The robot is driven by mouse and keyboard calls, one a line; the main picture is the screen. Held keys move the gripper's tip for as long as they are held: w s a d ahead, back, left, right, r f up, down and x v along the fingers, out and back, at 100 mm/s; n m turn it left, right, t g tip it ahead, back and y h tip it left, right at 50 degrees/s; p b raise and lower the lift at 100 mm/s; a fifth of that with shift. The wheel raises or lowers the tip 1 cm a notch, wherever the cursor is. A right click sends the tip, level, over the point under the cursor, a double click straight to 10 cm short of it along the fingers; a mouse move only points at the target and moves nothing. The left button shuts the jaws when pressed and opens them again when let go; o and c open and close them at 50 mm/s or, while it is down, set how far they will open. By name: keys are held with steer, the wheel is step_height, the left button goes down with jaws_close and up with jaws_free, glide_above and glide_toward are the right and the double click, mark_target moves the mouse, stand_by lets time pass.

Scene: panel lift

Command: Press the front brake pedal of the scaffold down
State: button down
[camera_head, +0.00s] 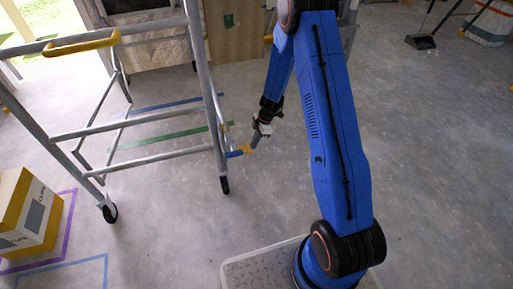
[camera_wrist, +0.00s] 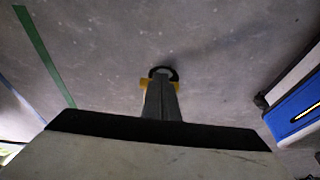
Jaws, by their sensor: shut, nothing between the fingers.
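The scaffold (camera_head: 206,80) is a grey metal frame on black casters at the left of the head view. A yellow pedal (camera_head: 247,149) juts out to the right, low near its front right caster (camera_head: 225,185), beside a short blue part (camera_head: 235,154). My gripper (camera_head: 255,143) is shut and empty, pointing down right at the pedal. In the wrist view its fingers (camera_wrist: 161,101) cover the middle of the yellow pedal (camera_wrist: 144,85), which shows on both sides. A dark ring, perhaps the caster (camera_wrist: 163,72), shows just past the tips. I cannot tell whether the fingertips touch the pedal.
A yellow and white box (camera_head: 28,215) stands on the floor at the left, within taped lines. Another caster (camera_head: 108,213) stands near it. Wooden panels (camera_head: 235,30) stand at the back. A dustpan (camera_head: 420,42) is far right. The floor between is clear.

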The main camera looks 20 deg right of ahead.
steer(key=d+r, duration=0.7)
steer(key=shift+d+r, duration=0.2)
steer(key=shift+d, duration=0.15)
